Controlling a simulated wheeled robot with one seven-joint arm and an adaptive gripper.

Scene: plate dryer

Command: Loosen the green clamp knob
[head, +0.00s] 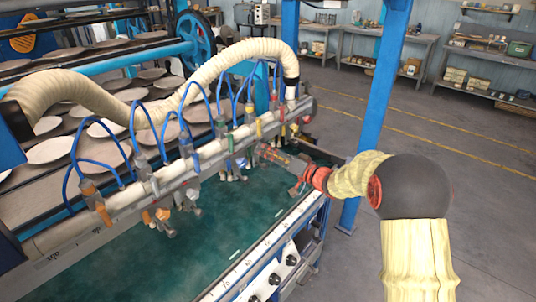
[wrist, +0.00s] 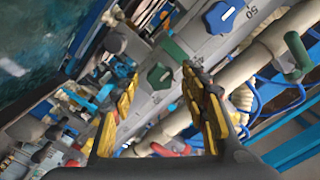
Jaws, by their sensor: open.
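The green clamp knob (wrist: 160,77) is a dark lobed knob with a small white mark. It sits on the grey scaled rail (wrist: 190,50) in the wrist view, in the gap between my fingertips as seen there. My gripper (wrist: 158,82) is open, with yellow-padded fingers on either side of that view of the knob. I see no clear contact, and the remaining distance is hard to judge. In the head view my gripper (head: 272,156) is near the right end of the rail (head: 170,178), small and partly lost among the clamps. The knob cannot be made out clearly there.
A blue knob (wrist: 222,17) sits farther along the rail. A green handle (wrist: 297,57) and blue hoses (wrist: 280,105) are close on the right. The green bed (head: 130,265) lies below the rail. A blue post (head: 375,110) stands beside my arm, with open floor beyond.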

